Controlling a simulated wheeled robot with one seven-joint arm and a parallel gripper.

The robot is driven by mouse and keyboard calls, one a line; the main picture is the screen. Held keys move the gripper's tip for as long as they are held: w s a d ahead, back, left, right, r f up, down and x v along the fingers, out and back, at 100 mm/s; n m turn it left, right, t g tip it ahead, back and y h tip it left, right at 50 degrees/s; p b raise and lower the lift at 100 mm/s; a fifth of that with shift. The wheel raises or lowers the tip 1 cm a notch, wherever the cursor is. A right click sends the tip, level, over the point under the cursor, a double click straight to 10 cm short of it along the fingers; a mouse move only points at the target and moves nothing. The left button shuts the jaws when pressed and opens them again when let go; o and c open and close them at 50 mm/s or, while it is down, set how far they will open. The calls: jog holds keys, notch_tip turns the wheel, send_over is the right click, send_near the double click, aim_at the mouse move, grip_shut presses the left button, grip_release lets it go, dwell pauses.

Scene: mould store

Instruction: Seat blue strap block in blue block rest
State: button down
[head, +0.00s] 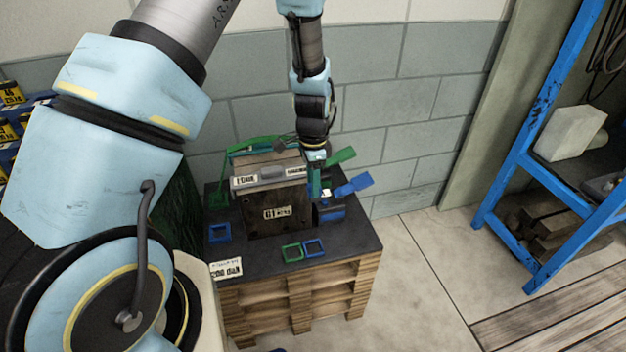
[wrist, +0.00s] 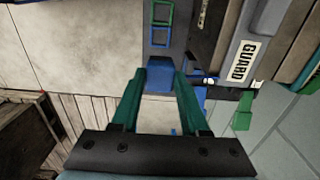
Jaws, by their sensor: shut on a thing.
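My gripper (head: 318,188) is at the right side of the dark mould (head: 258,212) on the pallet, fingers pointing down. In the wrist view its two green fingers (wrist: 160,78) are shut on a blue block (wrist: 159,76). The same block appears to be the dark blue shape (head: 330,212) below the fingers in the head view. A square blue frame (head: 314,248) lies on the pallet's dark top in front of the mould; it also shows beyond the block in the wrist view (wrist: 160,36). A second blue frame (head: 220,233) lies left of the mould.
A green frame (head: 292,252) lies beside the right-hand blue frame. A green strap end (head: 342,156) and a blue strap end (head: 355,184) stick out right of the mould. A blue rack (head: 540,180) stands farther right, with clear floor (head: 435,260) between.

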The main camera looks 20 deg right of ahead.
jog(key=shift+f+b, duration=7)
jog(key=shift+f, duration=3.6)
jog(key=shift+s, duration=0.15)
